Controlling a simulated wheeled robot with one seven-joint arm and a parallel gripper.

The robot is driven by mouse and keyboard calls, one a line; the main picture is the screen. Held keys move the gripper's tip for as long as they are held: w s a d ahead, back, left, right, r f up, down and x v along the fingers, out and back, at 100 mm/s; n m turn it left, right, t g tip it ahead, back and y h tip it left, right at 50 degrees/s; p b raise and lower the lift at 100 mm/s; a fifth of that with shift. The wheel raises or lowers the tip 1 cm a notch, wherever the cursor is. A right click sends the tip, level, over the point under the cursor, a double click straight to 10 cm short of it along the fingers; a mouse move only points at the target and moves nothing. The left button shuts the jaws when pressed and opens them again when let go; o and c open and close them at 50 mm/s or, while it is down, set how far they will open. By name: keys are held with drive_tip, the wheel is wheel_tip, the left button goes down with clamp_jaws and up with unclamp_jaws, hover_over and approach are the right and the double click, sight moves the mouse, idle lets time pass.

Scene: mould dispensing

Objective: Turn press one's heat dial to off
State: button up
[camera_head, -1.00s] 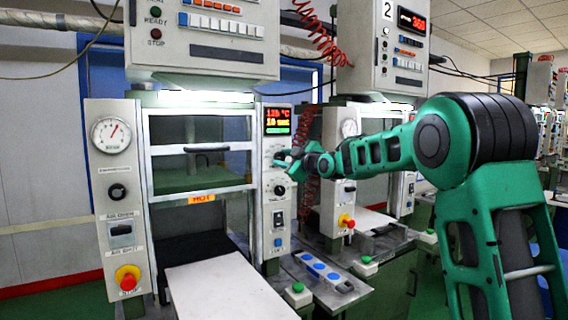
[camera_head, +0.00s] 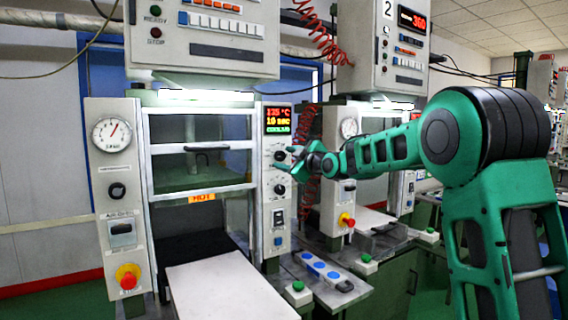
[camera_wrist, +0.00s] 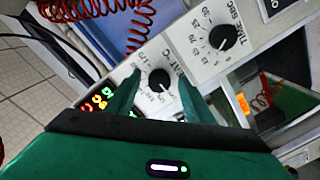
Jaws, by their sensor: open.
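Press one's heat dial (camera_head: 279,156) is a round black knob on the white right-hand control strip (camera_head: 266,226), under the lit display (camera_head: 278,121). In the wrist view the heat dial (camera_wrist: 160,80) shows between the fingers, beyond their tips, with a pale pointer mark. The lettering round it is only partly readable, so I cannot tell its setting. My gripper (camera_head: 291,156) is open just in front of the dial, with a finger on either side in the wrist view (camera_wrist: 159,84). It appears clear of the knob.
The time dial (camera_wrist: 222,37) sits beside the heat dial, below it in the head view (camera_head: 280,190). A rocker switch (camera_head: 278,218) is lower on the strip. Press two (camera_head: 383,50) and a red coiled hose (camera_head: 309,125) stand close on the right.

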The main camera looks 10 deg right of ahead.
drive_tip(key=v, duration=0.9)
drive_tip(key=shift+s, duration=0.2)
drive_tip(key=shift+d, duration=0.1)
drive_tip(key=s+d+f+m+g+h, duration=0.3)
drive_tip(key=s+d+f+m+g, duration=0.15)
drive_tip(key=s+d+f, duration=0.4)
drive_tip(key=s+d+f+m+g+h, duration=0.3)
drive_tip(key=s+d+f+m, duration=0.2)
drive_tip(key=s+f, duration=0.65)
drive_tip(key=s+f+m+g, duration=0.3)
drive_tip(key=s, duration=0.8)
drive_tip(key=s+f+m+g, duration=0.3)
drive_tip(key=s+f, duration=0.1)
drive_tip(key=s, duration=0.7)
drive_tip(key=s+f+m+g, duration=0.3)
drive_tip(key=s+f, duration=0.1)
drive_tip(key=s, duration=0.7)
drive_tip(key=shift+s+d+m+y, duration=0.35)
drive_tip(key=shift+s+d+y, duration=0.05)
drive_tip(key=shift+w+f, duration=0.15)
